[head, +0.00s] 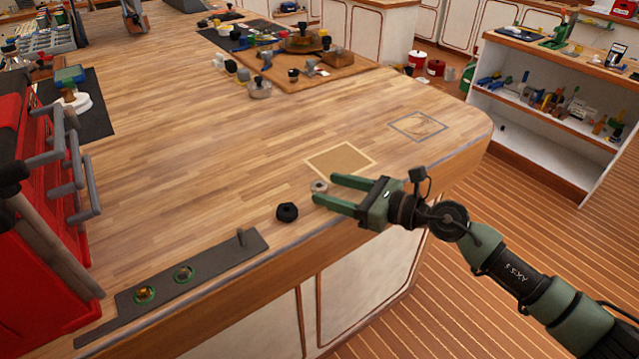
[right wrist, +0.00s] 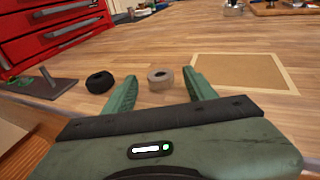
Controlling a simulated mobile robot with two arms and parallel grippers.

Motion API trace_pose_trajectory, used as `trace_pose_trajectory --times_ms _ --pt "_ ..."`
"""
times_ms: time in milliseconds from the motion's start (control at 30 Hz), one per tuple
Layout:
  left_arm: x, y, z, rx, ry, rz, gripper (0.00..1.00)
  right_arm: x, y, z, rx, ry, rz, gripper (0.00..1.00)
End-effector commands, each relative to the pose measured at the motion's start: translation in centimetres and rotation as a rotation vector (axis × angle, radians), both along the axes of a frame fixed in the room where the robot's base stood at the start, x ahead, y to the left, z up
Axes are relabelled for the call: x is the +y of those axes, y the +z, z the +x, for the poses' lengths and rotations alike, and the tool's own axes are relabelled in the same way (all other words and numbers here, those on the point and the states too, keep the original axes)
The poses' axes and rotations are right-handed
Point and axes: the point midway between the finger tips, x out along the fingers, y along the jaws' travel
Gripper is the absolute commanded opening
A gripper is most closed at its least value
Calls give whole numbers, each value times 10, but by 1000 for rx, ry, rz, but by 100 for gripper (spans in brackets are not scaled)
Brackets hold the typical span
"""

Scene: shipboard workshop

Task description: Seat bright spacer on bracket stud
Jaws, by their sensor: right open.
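The bright spacer (head: 319,186), a small pale metal ring, lies on the wooden bench near its front edge. It also shows in the right wrist view (right wrist: 160,78), between my fingertips as seen from there. My right gripper (head: 325,189) is open and empty, its fingertips at the spacer. A dark spacer or nut (head: 287,212) lies to the left, outside the jaws; it shows in the right wrist view (right wrist: 99,82) too. The dark grey bracket plate (head: 213,269) lies further left, with one upright stud (head: 241,237) at its right end, bare. My left gripper is not in view.
A tan square with a pale border (head: 341,160) is just behind the gripper. A red drawer cabinet (head: 40,250) with grey handles stands at the left. A brown board with several parts (head: 345,66) lies at the back. The bench middle is clear.

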Motion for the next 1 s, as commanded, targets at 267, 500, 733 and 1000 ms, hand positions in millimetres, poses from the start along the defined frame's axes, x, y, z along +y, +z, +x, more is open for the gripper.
trace_pose_trajectory --times_ms 267,500,733,1000 --pt "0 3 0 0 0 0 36 11 -1 7 -2 -1 0 56" --pt "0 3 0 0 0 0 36 11 -1 7 -1 -1 0 17" --pt "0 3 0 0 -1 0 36 11 -1 7 -1 -1 2 0" --pt "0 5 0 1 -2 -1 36 11 4 7 -2 -1 1 0"
